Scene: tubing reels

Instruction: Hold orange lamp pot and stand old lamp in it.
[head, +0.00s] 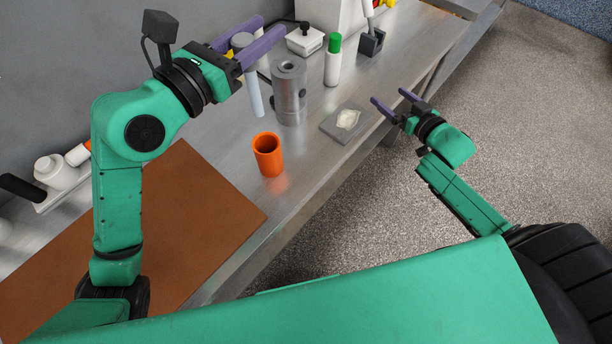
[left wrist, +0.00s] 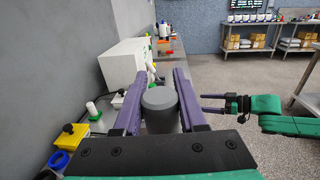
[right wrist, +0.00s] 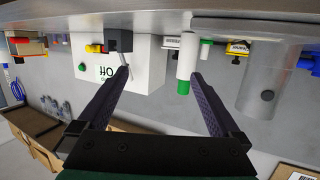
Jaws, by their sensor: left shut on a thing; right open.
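The orange lamp pot (head: 268,158) stands upright and open-topped on the metal bench, with nothing seen inside it. My left gripper (head: 271,28) is shut on the old lamp (head: 254,92), a slim pale tube with a dark grey top. It is held upright behind the pot, beside the grey metal cylinder; whether its lower end touches the bench is unclear. In the left wrist view the lamp's grey top (left wrist: 160,98) sits between the fingers. My right gripper (head: 390,97) is open and empty off the bench's front edge; its fingers also show in the right wrist view (right wrist: 160,75).
A grey metal cylinder (head: 289,97) with a top hole stands behind the pot. A green-capped white tube (head: 333,62) stands beside it. A grey plate (head: 335,127) with pale material lies near the front edge. A brown mat (head: 190,215) covers the left bench.

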